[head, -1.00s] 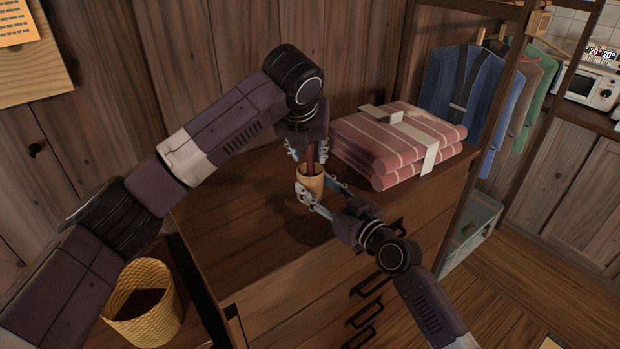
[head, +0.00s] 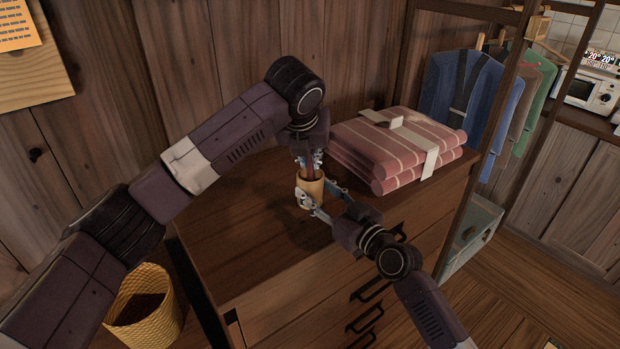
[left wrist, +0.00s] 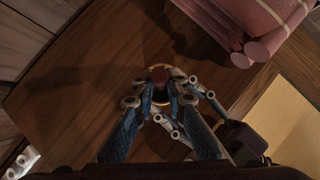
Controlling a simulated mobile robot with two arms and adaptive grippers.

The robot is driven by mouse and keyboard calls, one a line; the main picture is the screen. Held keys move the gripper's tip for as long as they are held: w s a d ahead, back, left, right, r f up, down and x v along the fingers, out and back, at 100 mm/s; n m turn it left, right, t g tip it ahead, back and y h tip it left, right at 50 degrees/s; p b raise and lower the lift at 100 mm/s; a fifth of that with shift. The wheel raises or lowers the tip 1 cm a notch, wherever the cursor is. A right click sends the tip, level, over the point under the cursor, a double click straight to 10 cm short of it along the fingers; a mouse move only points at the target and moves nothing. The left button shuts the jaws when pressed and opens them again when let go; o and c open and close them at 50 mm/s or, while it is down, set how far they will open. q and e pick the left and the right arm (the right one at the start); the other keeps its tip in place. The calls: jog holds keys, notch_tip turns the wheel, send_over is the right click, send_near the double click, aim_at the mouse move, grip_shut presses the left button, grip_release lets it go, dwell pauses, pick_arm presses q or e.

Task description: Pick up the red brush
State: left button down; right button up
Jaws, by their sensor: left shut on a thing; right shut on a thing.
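The red brush (left wrist: 159,75) shows in the left wrist view as a dark red end between my left fingers. In the head view only a bit of its red handle (head: 310,170) shows above a yellow cup (head: 313,187). The cup stands on the wooden dresser top. My left gripper (head: 309,164) points down over the cup and is shut on the brush. My right gripper (head: 316,198) comes from the front right and is shut on the cup, one finger at each side. The brush's lower part is hidden in the cup.
Folded pink striped cloths (head: 393,150) lie right of the cup, close to my left gripper. The dresser top (head: 245,220) is clear to the left and front. A yellow woven basket (head: 150,325) stands at lower left. Clothes (head: 470,90) hang at the right.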

pick_arm(q)
jog(key=shift+r, duration=0.1)
notch_tip(320, 180, up, 10)
dwell(0.4)
pick_arm(e)
jog(key=o, duration=1.2)
jog(key=shift+o, duration=0.2)
